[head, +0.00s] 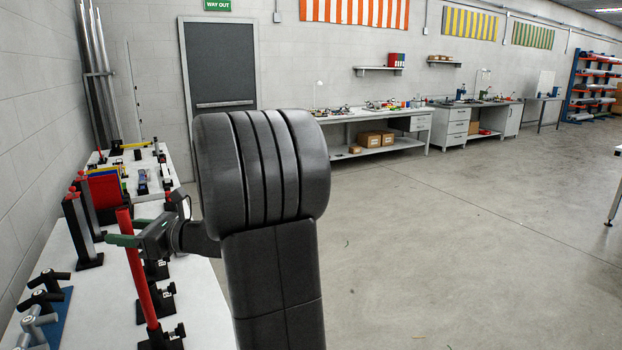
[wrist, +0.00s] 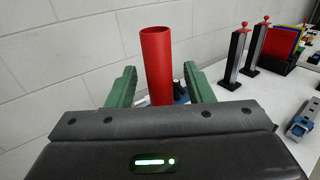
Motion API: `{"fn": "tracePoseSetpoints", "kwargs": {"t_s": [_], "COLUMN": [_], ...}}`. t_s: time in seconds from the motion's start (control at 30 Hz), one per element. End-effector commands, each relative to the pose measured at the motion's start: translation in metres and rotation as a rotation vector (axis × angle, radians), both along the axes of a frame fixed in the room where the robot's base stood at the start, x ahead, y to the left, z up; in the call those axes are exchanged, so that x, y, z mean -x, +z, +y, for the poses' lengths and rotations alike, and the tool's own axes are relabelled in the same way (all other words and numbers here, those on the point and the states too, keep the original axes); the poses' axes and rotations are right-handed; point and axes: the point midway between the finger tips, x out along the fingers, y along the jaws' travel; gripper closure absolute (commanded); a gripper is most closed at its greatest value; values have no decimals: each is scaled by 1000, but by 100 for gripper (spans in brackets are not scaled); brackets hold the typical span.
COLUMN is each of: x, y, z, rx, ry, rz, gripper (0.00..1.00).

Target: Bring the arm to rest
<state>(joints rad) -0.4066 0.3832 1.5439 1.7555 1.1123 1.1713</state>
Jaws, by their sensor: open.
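My gripper (head: 122,240) is over the white table at the left in the head view. It is open. In the wrist view its two green fingers (wrist: 160,92) stand apart on either side of a red tube (wrist: 157,65), with some room on each side. The red tube (head: 138,270) stands upright on a black base on the table. My dark arm covers the middle of the head view and hides part of the table's right side.
A wall is close on the left. Workbenches (head: 370,116) stand at the back. The floor (head: 450,230) to the right is clear.

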Motion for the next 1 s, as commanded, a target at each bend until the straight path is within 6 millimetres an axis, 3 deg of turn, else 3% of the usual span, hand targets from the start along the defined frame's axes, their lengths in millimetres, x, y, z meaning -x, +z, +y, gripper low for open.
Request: {"fn": "tracePoseSetpoints", "kwargs": {"t_s": [0.1, 0.33, 0.8, 1.0], "x": [0, 0, 0, -2], "y": [23, 46, 49, 47], "z": [0, 0, -1, -11], "rx": [0, 0, 1, 16], "ry": [0, 0, -1, -27], "rz": [-1, 0, -1, -24], "gripper": [53, 53, 53, 53]}}
